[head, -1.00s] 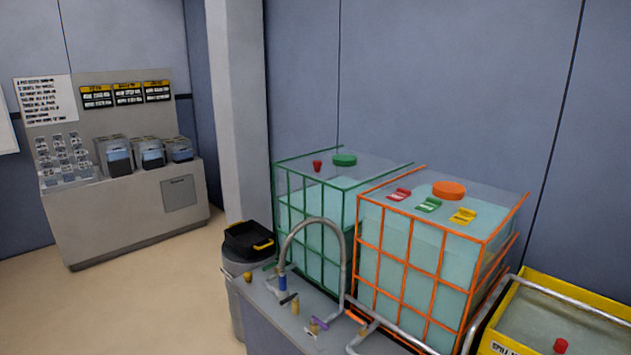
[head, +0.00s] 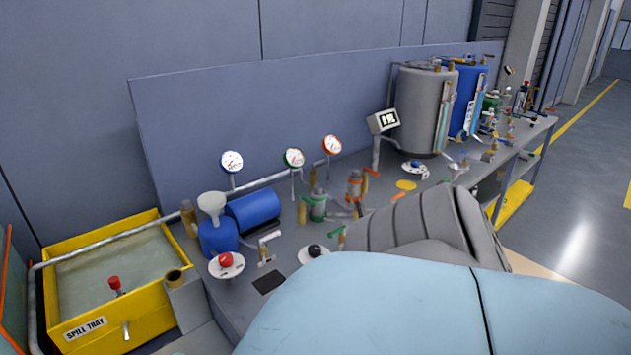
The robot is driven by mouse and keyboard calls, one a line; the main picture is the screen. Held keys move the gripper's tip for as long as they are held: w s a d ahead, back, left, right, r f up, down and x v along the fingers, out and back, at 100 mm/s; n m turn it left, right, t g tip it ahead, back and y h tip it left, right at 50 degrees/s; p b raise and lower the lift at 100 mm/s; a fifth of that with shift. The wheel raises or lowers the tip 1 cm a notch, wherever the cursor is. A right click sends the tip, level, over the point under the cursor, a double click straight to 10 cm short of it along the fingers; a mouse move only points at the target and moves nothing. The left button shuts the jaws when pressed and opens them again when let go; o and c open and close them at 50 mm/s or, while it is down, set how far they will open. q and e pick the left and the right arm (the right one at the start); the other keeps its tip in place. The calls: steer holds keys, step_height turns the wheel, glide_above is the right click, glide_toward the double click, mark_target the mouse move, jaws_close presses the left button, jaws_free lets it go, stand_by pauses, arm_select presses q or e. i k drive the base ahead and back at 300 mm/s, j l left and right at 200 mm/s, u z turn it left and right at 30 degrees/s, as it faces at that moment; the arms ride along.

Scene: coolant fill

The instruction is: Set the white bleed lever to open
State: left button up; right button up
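A small lever with a white handle (head: 270,237) stands on a brass fitting on the bench, just right of the blue pump (head: 218,238). Its handle points up and to the right. It may be the bleed lever, but I cannot read a label or tell its open or shut setting. Neither of my grippers shows. A large light blue and grey shape, which may be my own arm, covers the front of the bench.
A red knob on a white disc (head: 226,261) and a black knob on a white disc (head: 314,252) sit near the lever. A yellow spill tray (head: 100,328) stands at left. Gauges (head: 232,161) and tanks (head: 425,105) stand behind.

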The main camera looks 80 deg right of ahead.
mark_target(262, 242)
steer(key=z, duration=2.05)
